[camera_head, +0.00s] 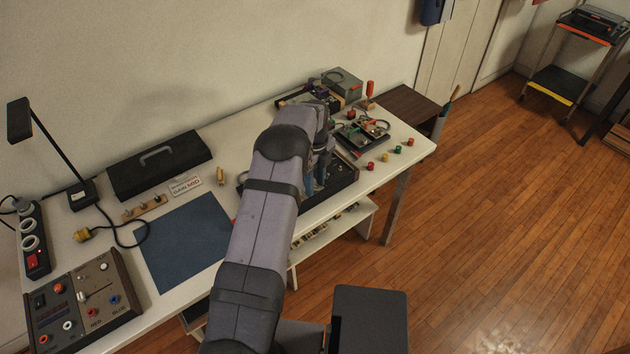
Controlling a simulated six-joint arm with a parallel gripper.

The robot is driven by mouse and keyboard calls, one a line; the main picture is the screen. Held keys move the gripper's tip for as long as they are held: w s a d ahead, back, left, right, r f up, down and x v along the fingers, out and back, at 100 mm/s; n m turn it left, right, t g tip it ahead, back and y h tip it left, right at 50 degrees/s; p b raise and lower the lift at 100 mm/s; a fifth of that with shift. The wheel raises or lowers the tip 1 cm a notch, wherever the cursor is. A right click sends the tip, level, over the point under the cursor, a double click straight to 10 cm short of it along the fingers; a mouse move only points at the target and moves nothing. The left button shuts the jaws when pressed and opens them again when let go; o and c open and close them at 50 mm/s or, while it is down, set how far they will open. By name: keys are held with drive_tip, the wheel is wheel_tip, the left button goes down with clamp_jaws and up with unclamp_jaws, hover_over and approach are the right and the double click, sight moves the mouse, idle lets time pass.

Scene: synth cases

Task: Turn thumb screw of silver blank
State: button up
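My arm reaches from the bottom of the head view to the right half of the white table (85,240). My gripper (314,182) points down over a dark board (338,184) near the table's front edge. The arm and wrist hide much of the gripper and part of this board. I cannot tell whether the fingers are open or shut, or whether they touch anything. I cannot make out a silver blank or its thumb screw; they are too small or hidden behind my arm.
Beyond the gripper lie small panels with cables (362,133), a red-handled tool (369,92), a grey box (342,84) and several small coloured knobs (397,149). To the left are a black case (158,165), a blue mat (185,243), a lamp (82,194) and a control panel (82,303).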

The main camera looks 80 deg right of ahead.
drive_tip(key=shift+f, duration=0.1)
clamp_jaws()
